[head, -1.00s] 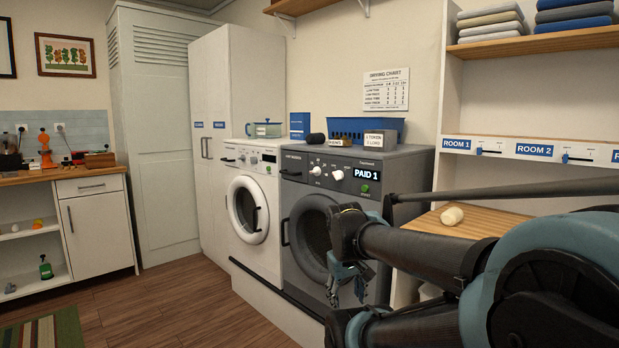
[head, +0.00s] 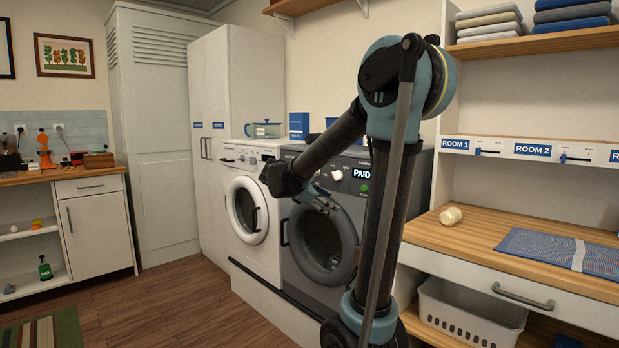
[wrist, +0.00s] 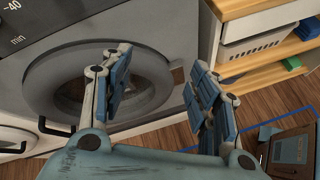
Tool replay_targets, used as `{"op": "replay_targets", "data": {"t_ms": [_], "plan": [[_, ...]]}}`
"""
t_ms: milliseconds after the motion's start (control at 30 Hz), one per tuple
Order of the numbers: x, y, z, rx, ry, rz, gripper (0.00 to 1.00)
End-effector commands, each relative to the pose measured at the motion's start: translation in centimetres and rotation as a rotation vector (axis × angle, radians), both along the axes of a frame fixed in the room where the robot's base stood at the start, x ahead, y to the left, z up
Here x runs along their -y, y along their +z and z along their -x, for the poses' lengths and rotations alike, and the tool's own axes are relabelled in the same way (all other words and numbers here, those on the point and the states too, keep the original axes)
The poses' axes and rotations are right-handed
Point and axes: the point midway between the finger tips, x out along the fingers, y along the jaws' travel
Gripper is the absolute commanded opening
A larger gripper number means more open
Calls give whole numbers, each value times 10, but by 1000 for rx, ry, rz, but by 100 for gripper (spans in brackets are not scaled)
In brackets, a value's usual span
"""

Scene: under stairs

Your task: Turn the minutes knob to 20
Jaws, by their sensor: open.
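The dark grey machine (head: 300,258) stands right of a white washer, with its control panel along the top. A white knob (head: 336,174) shows on that panel; its pointer and scale are too small to read. My arm hides part of the panel. In the wrist view, the panel's printed "40" and "min" marks (wrist: 17,22) show at the upper left, but no knob is in that view. My gripper (head: 322,200) is in front of the panel's lower edge and the round door. In the wrist view, its blue-padded fingers (wrist: 158,65) are spread apart, with nothing between them.
The white washer (head: 250,212) stands to the left. A lit "PAID" display (head: 361,174) and a green button (head: 364,188) are close to my arm. A wooden counter (head: 465,235) with a blue mat (head: 545,247) and a white basket (head: 470,315) below is at the right.

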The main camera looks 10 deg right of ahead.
Motion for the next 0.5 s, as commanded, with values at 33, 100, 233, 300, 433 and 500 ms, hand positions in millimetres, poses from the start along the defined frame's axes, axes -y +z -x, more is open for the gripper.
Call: {"op": "replay_targets", "data": {"t_ms": [33, 100, 233, 300, 433, 500], "plan": [[-11, 6, -17, -19, 37, 58, 55], [-25, 16, -38, -52, 87, 148, 55], [-56, 31, -74, -109, 168, 317, 55], [-74, 38, -92, -140, 205, 407, 55], [-109, 49, -119, -191, 255, 565, 55], [-126, 53, -129, -215, 274, 634, 55]]}}
